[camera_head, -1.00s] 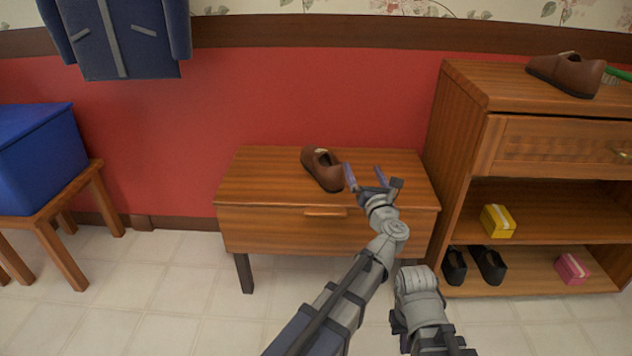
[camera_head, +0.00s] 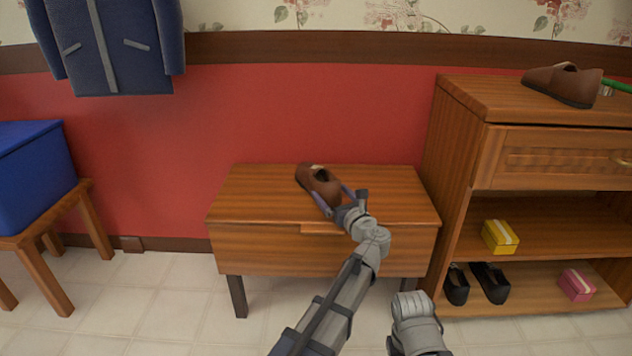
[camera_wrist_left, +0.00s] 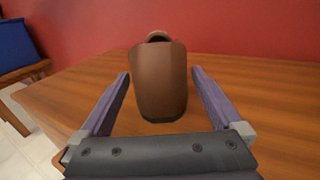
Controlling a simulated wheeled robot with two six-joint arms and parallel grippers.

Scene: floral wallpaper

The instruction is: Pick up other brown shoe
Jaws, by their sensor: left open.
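A brown shoe (camera_head: 317,183) lies on top of the low wooden bench (camera_head: 250,205). My left gripper (camera_head: 333,198) is open at the shoe's near end. In the left wrist view the shoe (camera_wrist_left: 160,82) stands between the two purple fingers of the left gripper (camera_wrist_left: 160,92), with a gap on each side. Another brown shoe (camera_head: 562,84) lies on top of the wooden cabinet at the right. Part of my right arm shows at the bottom of the head view, but its gripper's fingers cannot be made out.
The cabinet (camera_head: 455,150) stands just right of the bench. Its shelves hold a yellow box (camera_head: 499,237), a pink box (camera_head: 576,285) and black shoes (camera_head: 489,283). A blue box (camera_head: 35,175) sits on a small table at the left. The bench top's right side is clear.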

